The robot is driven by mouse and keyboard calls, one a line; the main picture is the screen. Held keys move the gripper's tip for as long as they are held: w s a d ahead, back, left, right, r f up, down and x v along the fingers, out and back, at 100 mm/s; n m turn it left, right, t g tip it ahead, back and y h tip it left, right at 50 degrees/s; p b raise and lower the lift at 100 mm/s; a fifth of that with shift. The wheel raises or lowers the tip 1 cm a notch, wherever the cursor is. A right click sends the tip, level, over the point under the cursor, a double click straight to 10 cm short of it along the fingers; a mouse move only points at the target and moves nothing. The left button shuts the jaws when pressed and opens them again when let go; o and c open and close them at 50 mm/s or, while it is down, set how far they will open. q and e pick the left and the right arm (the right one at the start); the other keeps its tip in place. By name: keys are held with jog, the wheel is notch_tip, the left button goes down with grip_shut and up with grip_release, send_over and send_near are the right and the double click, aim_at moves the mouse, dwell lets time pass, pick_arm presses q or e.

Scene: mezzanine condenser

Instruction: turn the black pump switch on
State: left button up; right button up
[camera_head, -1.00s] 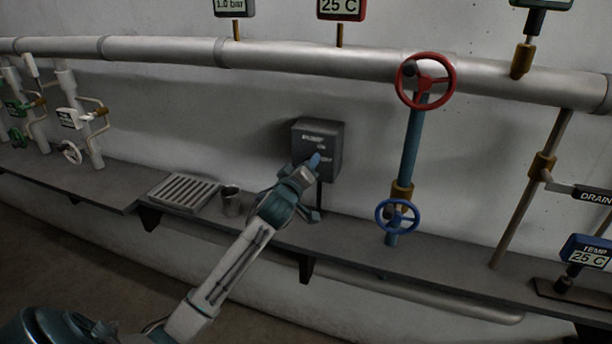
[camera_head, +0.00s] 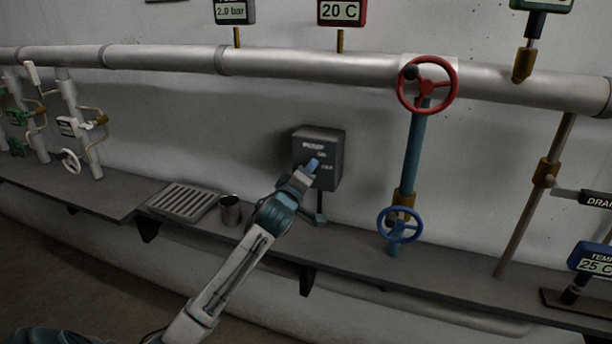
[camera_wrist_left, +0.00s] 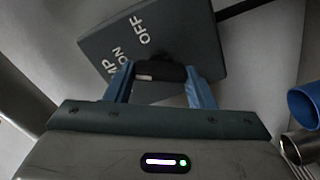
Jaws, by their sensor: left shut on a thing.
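The black pump switch is a dark box on the wall (camera_head: 330,148), with white lettering on its face. In the left wrist view the box (camera_wrist_left: 180,38) shows ON and OFF. My left gripper (camera_head: 312,167) is at the front of the box in the head view. In the left wrist view my left gripper (camera_wrist_left: 160,85) is shut on the black switch handle (camera_wrist_left: 165,71), with one blue finger on each side of it. The fingers partly hide the handle, and I cannot tell which label it points at. My right gripper is not in view.
A metal cup (camera_head: 230,210) and a slotted grate (camera_head: 184,200) are on the shelf left of my arm. A blue valve wheel (camera_head: 400,224) and a red wheel (camera_head: 428,85) are to the right. Gauges above read 2.0 bar (camera_head: 234,12) and 20 C (camera_head: 341,12).

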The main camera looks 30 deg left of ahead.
pick_arm(q)
jog(key=o, duration=1)
jog(key=b+v, duration=0.3)
jog(key=v, duration=0.7)
jog(key=shift+s, duration=0.4)
